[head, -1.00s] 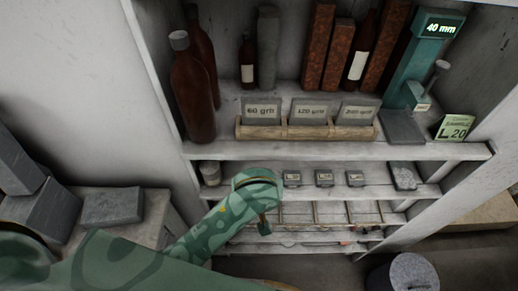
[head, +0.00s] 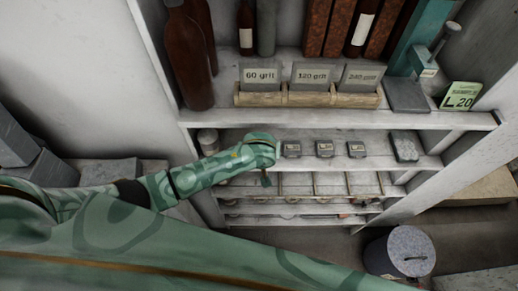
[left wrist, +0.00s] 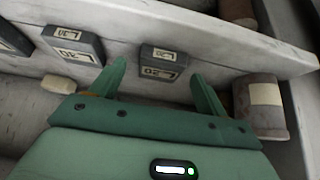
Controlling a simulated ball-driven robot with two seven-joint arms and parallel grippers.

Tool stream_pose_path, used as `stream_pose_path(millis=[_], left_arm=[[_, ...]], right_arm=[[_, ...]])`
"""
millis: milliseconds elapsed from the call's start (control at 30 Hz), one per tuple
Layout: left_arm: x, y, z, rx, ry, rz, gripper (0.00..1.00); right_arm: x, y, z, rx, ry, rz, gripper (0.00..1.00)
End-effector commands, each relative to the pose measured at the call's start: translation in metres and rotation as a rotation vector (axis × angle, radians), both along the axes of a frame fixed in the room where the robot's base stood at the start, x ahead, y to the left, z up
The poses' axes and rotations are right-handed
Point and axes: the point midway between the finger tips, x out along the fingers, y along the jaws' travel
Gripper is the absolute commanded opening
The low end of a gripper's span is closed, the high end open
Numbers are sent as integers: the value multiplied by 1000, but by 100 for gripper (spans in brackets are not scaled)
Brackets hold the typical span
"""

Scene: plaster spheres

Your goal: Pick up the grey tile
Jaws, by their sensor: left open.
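A flat grey tile (head: 406,95) lies on the upper shelf, left of the green L 20 card. Another grey, speckled flat piece (head: 405,146) lies at the right of the shelf below; I cannot tell which one is meant. My left gripper (head: 266,179) is at the left of the lower shelf, well left of both pieces and apart from them. In the left wrist view my left gripper (left wrist: 162,78) is open and empty, its fingers spread before a small grey block (left wrist: 163,62) marked L.20. Neither flat piece is clear there. My right gripper is not seen.
Several small blocks (head: 324,149) stand in a row right of my left gripper. A jar (head: 208,141) stands behind my forearm. Above are a wooden rack (head: 308,98) with grit cards and a brown bottle (head: 190,60). A grey drum (head: 400,255) stands lower right.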

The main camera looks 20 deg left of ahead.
Motion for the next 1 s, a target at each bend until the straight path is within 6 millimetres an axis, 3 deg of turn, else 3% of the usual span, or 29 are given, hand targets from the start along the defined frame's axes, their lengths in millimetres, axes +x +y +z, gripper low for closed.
stream_pose_path(millis=[100, 333, 500, 533, 833, 1000], left_arm=[[5, 2, -10, 2, 0, -1, 75], [6, 2, -10, 1, 0, -1, 73], [6, 2, -10, 1, 0, -1, 25], [6, 2, -10, 1, 0, -1, 23], [6, 2, -8, 0, 0, -1, 23], [6, 1, 4, -3, -1, -1, 23]], right_arm=[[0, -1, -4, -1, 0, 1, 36], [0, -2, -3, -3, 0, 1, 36], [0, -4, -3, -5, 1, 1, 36], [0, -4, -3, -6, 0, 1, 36], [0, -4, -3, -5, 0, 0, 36], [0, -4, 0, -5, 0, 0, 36]])
